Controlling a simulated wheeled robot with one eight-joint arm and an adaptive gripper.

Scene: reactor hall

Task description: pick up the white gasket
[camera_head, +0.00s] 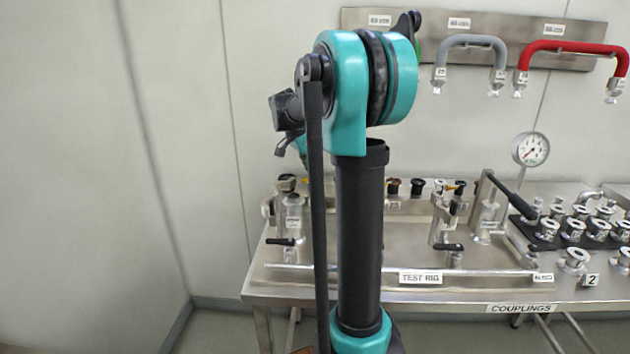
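I see no white gasket in this view. My arm, black with teal joints, rises through the middle and hides part of the bench and wall behind it. My gripper cannot be made out in this view. The steel bench (380,296) stands behind my arm, with a plate labelled TEST RIG (420,277) along its front. A group of metal couplings (573,229) stands on a black rack at the right, and some more stand loose in front of it.
A pressure gauge (531,149) stands above the bench. A black-handled lever (511,197) rises near it. A grey hose (471,41) and a red hose (573,47) hang on a wall panel. A bare wall and open floor lie at left.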

